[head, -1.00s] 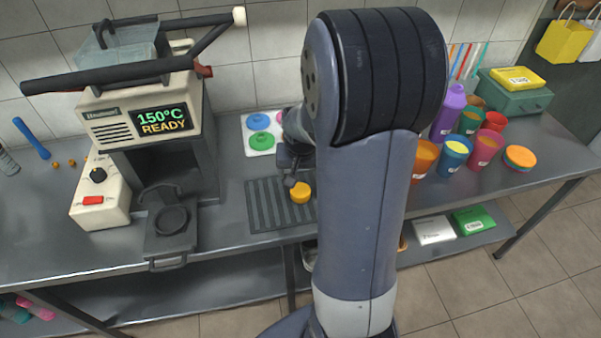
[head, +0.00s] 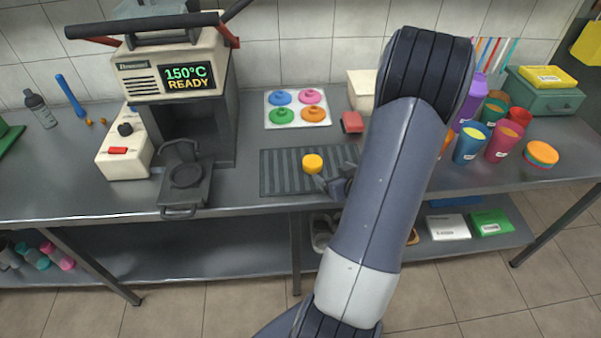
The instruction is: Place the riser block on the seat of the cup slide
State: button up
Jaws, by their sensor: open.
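A short orange-yellow cylinder (head: 312,163), which looks like the riser block, is on the dark ribbed mat (head: 275,186) in the middle of the bench. My gripper (head: 328,185) is open, just in front of and to the right of the block. The arm hides part of the gripper, and I cannot tell whether a finger touches the block. The black cup slide (head: 178,202) sticks out at the front of the press, left of the mat. Its round seat (head: 186,175) shows and is empty.
The cream press (head: 150,75) reads 150°C READY, with a control box (head: 122,160) at its left. A tray of coloured lids (head: 297,124) and a red block (head: 352,122) lie behind the mat. Several cups (head: 470,145) stand at the right. Bench between slide and mat is clear.

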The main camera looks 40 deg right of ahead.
aim_at(313, 162)
jog(key=shift+s+a+t+y, duration=0.3)
jog(key=shift+a+t+y, duration=0.1)
jog(key=shift+a, duration=0.3)
jog(key=shift+w, duration=0.3)
jog(key=x, duration=0.5)
jog(key=shift+d+p+x, duration=0.15)
jog(key=shift+p+x, duration=0.25)
jog(key=shift+x, duration=0.85)
jog(key=shift+d+p+x, duration=0.15)
jog(key=shift+p+x, duration=0.2)
jog(key=shift+x, duration=0.95)
jog(key=shift+c, duration=0.3)
jog(key=c, duration=1.1)
